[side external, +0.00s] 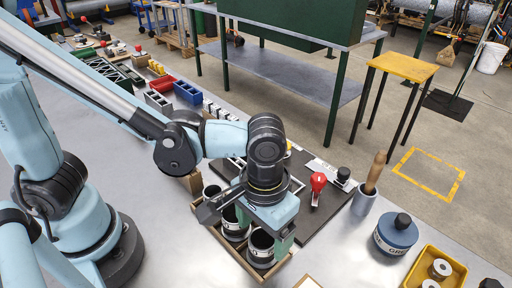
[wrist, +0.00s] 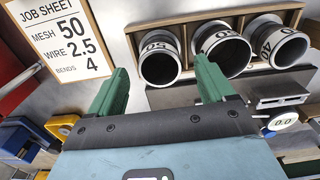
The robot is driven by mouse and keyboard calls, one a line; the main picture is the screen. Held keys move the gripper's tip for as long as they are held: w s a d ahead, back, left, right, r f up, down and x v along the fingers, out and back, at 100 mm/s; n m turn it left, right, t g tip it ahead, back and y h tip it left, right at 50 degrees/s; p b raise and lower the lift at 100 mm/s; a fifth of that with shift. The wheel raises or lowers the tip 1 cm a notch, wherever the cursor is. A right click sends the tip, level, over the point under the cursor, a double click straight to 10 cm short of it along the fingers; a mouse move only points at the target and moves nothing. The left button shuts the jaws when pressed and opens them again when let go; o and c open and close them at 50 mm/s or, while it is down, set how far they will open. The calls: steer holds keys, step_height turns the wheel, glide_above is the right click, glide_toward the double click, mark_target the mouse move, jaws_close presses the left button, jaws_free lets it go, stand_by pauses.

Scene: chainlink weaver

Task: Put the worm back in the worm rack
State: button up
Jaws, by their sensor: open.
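A shallow wooden rack (side external: 240,258) stands on the grey bench in the side view, under my gripper. It holds three dark, hollow cylinders with white numbered bands, such as the front one (side external: 262,247). The wrist view shows the rack (wrist: 203,22) with the cylinders side by side along its top, the left one (wrist: 159,62) marked 50. I cannot tell whether these cylinders are worms or sockets; no separate loose worm can be made out. My gripper (side external: 264,232) is open above the rack.
A job sheet (wrist: 52,38) lies left of the rack in the wrist view, and a gauge (wrist: 283,122) reading 0.0 is at right. In the side view, a red-knobbed lever (side external: 318,185), a blue canister (side external: 396,233) and a yellow bin (side external: 435,268) stand right of the rack.

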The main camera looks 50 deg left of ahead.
step_height(320, 180, up, 9)
stand_by(0.5)
steer(key=w+a+t, duration=0.2)
steer(key=a+t, duration=0.1)
steer(key=a, duration=0.7)
steer(key=w+a+f+t, duration=0.1)
steer(key=w+a+t, duration=0.2)
steer(key=a, duration=0.7)
steer(key=shift+w+a+t, duration=0.25)
steer(key=shift+t, duration=0.35)
